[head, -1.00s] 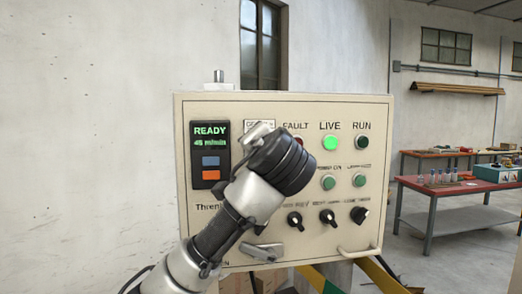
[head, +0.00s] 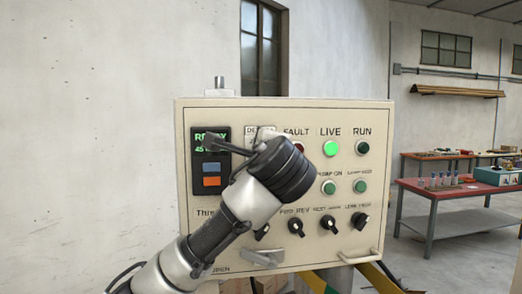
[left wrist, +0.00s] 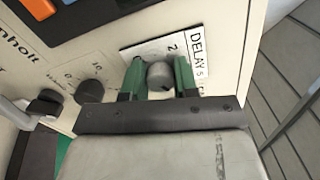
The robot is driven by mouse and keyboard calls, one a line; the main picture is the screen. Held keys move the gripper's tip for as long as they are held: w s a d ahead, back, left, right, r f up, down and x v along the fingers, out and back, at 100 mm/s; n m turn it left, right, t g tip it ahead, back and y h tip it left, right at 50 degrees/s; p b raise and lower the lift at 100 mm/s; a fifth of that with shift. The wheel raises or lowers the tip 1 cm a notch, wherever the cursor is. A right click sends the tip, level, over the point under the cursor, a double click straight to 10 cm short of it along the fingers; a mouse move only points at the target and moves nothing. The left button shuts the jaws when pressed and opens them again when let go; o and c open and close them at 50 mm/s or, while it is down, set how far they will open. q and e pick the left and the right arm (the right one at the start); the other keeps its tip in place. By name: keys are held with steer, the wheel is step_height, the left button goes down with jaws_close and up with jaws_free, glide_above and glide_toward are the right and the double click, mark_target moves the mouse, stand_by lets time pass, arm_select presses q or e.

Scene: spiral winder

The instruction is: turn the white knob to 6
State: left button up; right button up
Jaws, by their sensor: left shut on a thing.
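The white knob (left wrist: 160,76) shows pale grey in the left wrist view, on a white plate marked "DELAY s" (left wrist: 198,52) with a "2" in sight. My left gripper (left wrist: 160,80) is shut on the knob, one green finger on each side. A small dark mark shows at the knob's lower edge; the 6 and most of the scale are hidden. In the head view my left gripper (head: 238,148) is at the panel, just below the plate (head: 259,132), and the knob is hidden there. My right gripper is not in view.
The cream control panel (head: 340,108) has a READY display (head: 210,135), a lit green LIVE lamp (head: 330,148) and several black selectors (head: 328,224). A dark knob (left wrist: 90,92) sits left of the gripper in the wrist view. A metal handle (head: 360,258) sticks out at the lower right.

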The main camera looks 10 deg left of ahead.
arm_select(q)
steer(key=m+p, duration=0.1)
steer(key=m, duration=0.2)
steer(key=shift+m, duration=0.4)
steer(key=m+p, duration=0.1)
steer(key=m, duration=0.1)
steer(key=shift+m, duration=0.3)
steer(key=m+p, duration=0.2)
steer(key=m, duration=0.2)
steer(key=shift+d+f+m+p, duration=0.15)
steer(key=shift+m+p, duration=0.7)
steer(key=shift+m, duration=0.85)
steer(key=o, duration=0.9)
